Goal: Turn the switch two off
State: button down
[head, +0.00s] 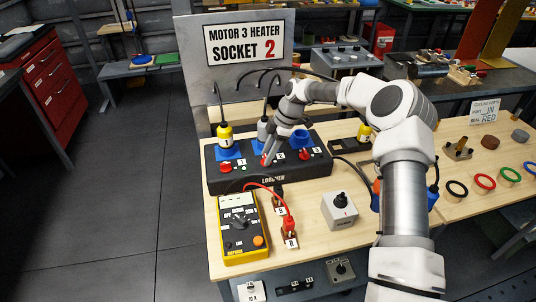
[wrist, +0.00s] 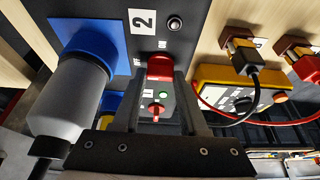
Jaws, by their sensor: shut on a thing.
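The black socket box (head: 290,183) stands on the wooden bench with three red rotary switches along its front. Switch two, the middle red knob (wrist: 160,67), is between my fingertips in the wrist view, below the white "2" label (wrist: 142,21). My gripper (wrist: 162,82) is shut on this knob; in the head view my gripper (head: 268,155) reaches down at the middle of the box. The round lamp (wrist: 175,23) by the "2" looks dark. The fingers partly hide the knob, and its exact setting is unclear. A grey plug (wrist: 68,95) sits in the blue socket (wrist: 88,43) beside it.
Switch one (head: 226,168) is on the left, with a green lamp (wrist: 163,95) showing near it. Switch three (head: 304,154) is on the right. A yellow plug (head: 225,133), a yellow meter (head: 240,226) with a red lead, and a grey switch box (head: 339,210) stand close by.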

dwell(0.4)
jog(key=shift+c, duration=2.2)
grip_release()
jog(key=shift+r, duration=0.1)
jog(key=v, duration=1.7)
jog(key=shift+w+r, duration=0.15)
